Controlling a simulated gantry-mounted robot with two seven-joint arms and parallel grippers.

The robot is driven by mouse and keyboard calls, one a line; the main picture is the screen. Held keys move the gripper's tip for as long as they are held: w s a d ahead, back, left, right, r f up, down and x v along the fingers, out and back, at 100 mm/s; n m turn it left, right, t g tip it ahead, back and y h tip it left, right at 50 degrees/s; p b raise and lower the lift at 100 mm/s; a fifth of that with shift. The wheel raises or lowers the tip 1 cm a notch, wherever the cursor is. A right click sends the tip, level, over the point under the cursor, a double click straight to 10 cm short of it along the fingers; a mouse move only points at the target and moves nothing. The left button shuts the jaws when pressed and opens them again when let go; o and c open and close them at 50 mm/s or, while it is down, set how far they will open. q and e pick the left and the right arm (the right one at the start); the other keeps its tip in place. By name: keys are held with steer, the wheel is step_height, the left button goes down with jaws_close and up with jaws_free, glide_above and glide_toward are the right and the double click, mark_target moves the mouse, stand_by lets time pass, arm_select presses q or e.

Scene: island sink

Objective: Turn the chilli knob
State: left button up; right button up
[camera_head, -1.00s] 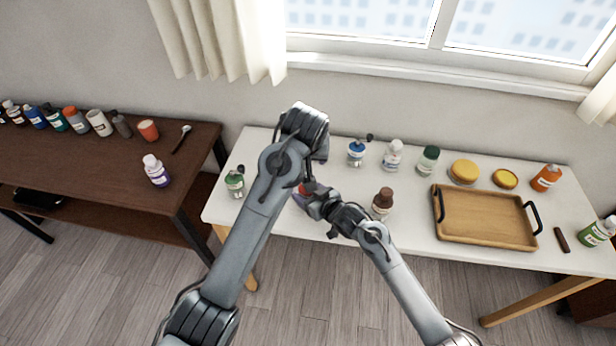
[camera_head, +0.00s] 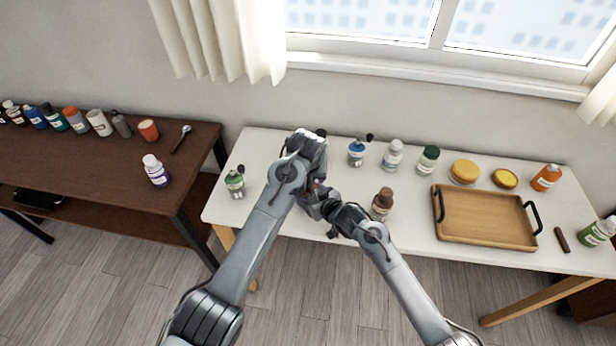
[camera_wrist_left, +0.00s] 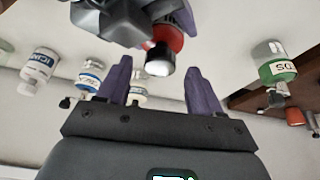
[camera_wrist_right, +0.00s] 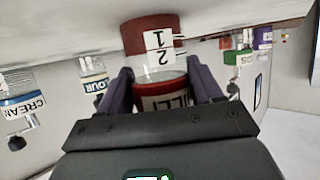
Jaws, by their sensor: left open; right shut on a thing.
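The red chilli jar (camera_wrist_right: 165,90) is between the fingers of my right gripper (camera_wrist_right: 163,85), which is shut on it; part of its label shows. In the head view the jar is almost hidden behind my arms, and my right gripper (camera_head: 322,203) reaches it from the right. My left gripper (camera_wrist_left: 160,75) is open above the jar. In the left wrist view, the jar's dark knob with a pale end (camera_wrist_left: 159,62) points up between the left fingertips, with room on both sides. I cannot tell whether the fingers touch it.
On the white table, a green-labelled jar (camera_head: 235,184) stands left of my grippers and a brown bottle (camera_head: 382,204) close to the right. A blue-labelled jar (camera_head: 356,153) is behind. A wooden tray (camera_head: 484,244) lies farther right. The front left tabletop is clear.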

arm_select(q)
steer(key=shift+w+f, duration=0.25)
steer(key=shift+f, duration=0.3)
steer(key=shift+c, duration=0.2)
steer(key=c, duration=1)
steer(key=m, duration=0.2)
steer(key=m+h, duration=0.1)
steer(key=m, duration=0.1)
steer(key=shift+a+h, duration=0.1)
steer(key=shift+h, duration=0.2)
steer(key=shift+c, duration=0.2)
steer(key=o, duration=1.1)
steer(key=shift+r, duration=0.1)
